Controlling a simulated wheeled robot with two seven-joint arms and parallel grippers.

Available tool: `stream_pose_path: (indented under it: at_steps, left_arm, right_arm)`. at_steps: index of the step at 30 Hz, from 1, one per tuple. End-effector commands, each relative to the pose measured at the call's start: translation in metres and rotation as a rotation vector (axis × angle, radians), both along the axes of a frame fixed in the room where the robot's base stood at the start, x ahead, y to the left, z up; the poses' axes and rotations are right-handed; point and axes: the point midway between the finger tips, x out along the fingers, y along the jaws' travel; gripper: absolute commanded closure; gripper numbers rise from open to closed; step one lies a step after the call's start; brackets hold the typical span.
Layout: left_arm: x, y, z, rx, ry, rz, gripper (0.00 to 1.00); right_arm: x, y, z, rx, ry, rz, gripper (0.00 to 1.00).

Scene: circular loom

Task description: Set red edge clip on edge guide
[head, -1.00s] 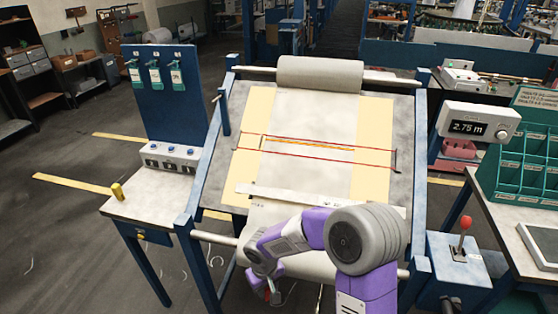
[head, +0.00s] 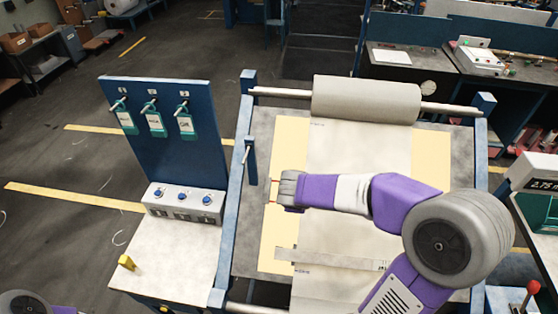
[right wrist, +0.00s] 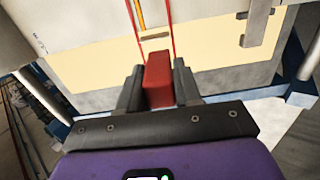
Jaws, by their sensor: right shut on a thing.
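The red edge clip (right wrist: 158,85) is a small red block held between the dark fingers of my right gripper (right wrist: 158,72) in the right wrist view. It is over the outer part of a cream strip (right wrist: 90,68), in line with two red cords running away from it. In the head view my right arm reaches leftward across the board, and its wrist end is over the left cream strip (head: 288,135). The fingers are hidden there; only a bit of red shows beside the wrist. I cannot make out the edge guide or tell whether the clip touches it. My left gripper is outside the view.
A flat metal bar (head: 335,260) lies across the lower board. A fabric roll (head: 366,99) spans the top. A blue post (head: 251,150) stands close left of my right wrist.

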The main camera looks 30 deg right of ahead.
Motion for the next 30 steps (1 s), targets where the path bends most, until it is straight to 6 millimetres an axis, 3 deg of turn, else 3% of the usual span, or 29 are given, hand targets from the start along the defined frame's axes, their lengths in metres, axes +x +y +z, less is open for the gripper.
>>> stream_pose_path:
  at_steps: [5,30]
  left_arm:
    - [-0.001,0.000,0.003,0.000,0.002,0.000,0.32]
    - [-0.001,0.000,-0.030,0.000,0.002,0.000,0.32]
  right_arm:
    - [-0.001,-0.004,0.006,-0.011,-0.013,0.021,1.00]
    - [0.029,-0.029,-0.050,-0.009,-0.012,0.019,1.00]
